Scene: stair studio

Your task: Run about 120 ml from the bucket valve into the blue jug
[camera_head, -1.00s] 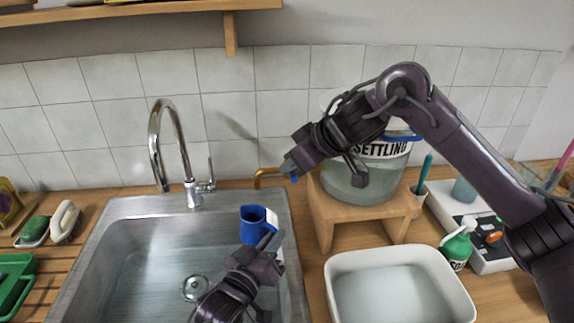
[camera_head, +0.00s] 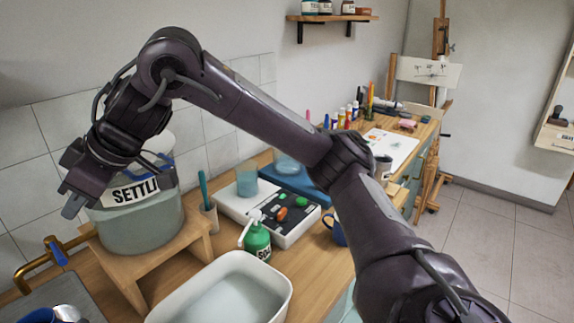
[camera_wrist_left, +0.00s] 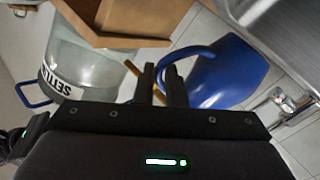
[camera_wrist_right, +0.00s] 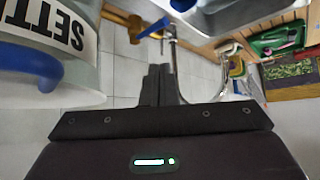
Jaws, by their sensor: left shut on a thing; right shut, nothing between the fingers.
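The clear bucket (camera_head: 140,232) labelled SETTLING holds cloudy liquid on a wooden stand (camera_head: 195,240). Its brass valve (camera_head: 35,268) has a blue lever (camera_head: 58,252); both also show in the right wrist view (camera_wrist_right: 155,28). My right gripper (camera_head: 72,207) is shut and empty, in front of the bucket and above the lever, apart from it. The blue jug (camera_wrist_left: 228,72) is held by my left gripper (camera_wrist_left: 160,78), shut on its handle. In the head view only the jug's top (camera_head: 45,312) shows at the bottom left, low near the valve. Its water level and any stream are hidden.
A white basin (camera_head: 225,290) stands right of the stand. The sink edge (camera_head: 50,295) is at lower left.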

